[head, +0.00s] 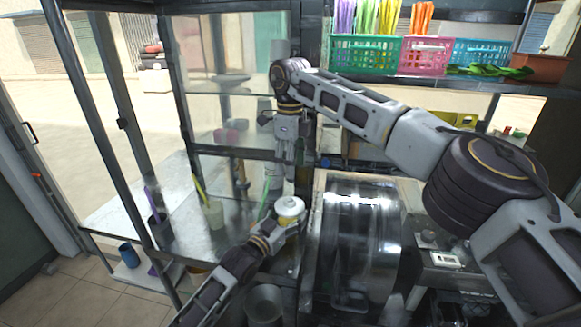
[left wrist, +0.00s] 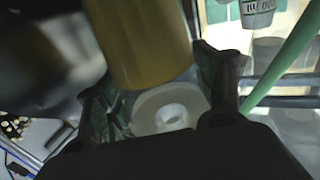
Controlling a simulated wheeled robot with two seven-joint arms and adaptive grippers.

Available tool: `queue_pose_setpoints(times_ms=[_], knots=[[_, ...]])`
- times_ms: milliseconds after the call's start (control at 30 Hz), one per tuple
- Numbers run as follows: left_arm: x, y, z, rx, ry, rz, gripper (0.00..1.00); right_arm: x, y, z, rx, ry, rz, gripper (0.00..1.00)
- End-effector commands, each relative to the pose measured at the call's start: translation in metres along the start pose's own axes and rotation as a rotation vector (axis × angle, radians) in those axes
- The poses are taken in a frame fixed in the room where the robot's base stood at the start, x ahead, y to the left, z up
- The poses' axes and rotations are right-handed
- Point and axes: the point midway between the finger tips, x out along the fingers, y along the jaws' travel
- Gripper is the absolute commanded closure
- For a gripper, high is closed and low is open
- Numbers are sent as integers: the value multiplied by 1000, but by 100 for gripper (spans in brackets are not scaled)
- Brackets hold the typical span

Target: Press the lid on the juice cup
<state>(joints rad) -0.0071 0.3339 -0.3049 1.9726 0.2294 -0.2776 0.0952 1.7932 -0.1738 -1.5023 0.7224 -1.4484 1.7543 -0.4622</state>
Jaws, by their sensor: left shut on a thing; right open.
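The juice cup (head: 291,224) shows in the head view with a white lid (head: 290,205) at its top. My left gripper (head: 284,223) is shut around it. I cannot tell whether the lid is fully seated. My right gripper (head: 288,180) is open, pointing down just above the lid; its fingertips are hard to make out.
A glass-sided frame and a metal counter (head: 188,235) lie to the left, with a pale cup (head: 213,215) holding a straw. Coloured baskets (head: 365,55) fill the upper right shelf. A metal pot (head: 264,303) sits below.

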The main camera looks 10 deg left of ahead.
Motion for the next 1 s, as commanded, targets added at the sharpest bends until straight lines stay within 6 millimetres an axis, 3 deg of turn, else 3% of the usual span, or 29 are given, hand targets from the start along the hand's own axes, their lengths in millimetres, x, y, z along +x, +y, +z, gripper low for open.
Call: queue_pose_setpoints(times_ms=[167, 200, 367, 1000], knots=[[0, 0, 0, 0, 1, 0, 74, 0, 0, 0, 0, 0, 0, 42], [0, 0, 0, 0, 1, 0, 26, 0, 0, 0, 0, 0, 0, 42], [0, 0, 0, 0, 1, 0, 6, 0, 0, 0, 0, 0, 0, 42], [-8, 0, 1, 0, -1, 0, 6, 0, 0, 0, 0, 0, 1, 42]])
